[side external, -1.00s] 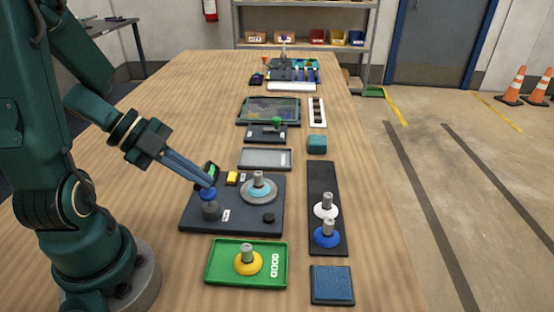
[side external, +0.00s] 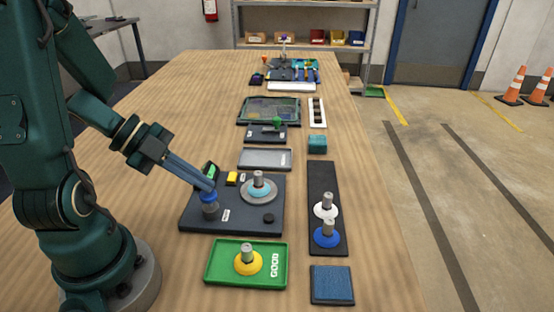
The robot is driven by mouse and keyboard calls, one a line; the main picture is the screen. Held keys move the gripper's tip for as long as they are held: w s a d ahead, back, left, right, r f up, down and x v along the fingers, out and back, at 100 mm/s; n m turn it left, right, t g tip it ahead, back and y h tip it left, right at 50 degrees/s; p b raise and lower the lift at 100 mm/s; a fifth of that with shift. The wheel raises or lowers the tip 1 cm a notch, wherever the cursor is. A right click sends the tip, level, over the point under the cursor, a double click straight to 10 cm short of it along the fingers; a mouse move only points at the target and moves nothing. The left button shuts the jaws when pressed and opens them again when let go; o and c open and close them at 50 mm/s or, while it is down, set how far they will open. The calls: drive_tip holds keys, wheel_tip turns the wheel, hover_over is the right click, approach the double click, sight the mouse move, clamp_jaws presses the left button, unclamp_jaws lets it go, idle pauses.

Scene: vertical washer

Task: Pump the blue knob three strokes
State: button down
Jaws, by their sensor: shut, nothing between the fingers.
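My gripper (side external: 211,188) is shut and empty. It reaches down from the upper left, with its fingertips at the top of the knob, and appears to touch it. The fingers partly hide the knob's top.
A green tray (side external: 222,265) lies in front. A dark strip (side external: 322,175) with white and blue pegged discs lies right.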

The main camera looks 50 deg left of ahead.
sight(202, 192)
drive_tip(key=shift+f, duration=0.75)
idle(0.5)
drive_tip(key=shift+s+r, duration=0.1)
drive_tip(key=shift+r, duration=1.55)
drive_tip(key=shift+r, duration=2.5)
wheel_tip(202, 192, up, 4)
drive_tip(key=shift+f, duration=0.1)
idle(0.4)
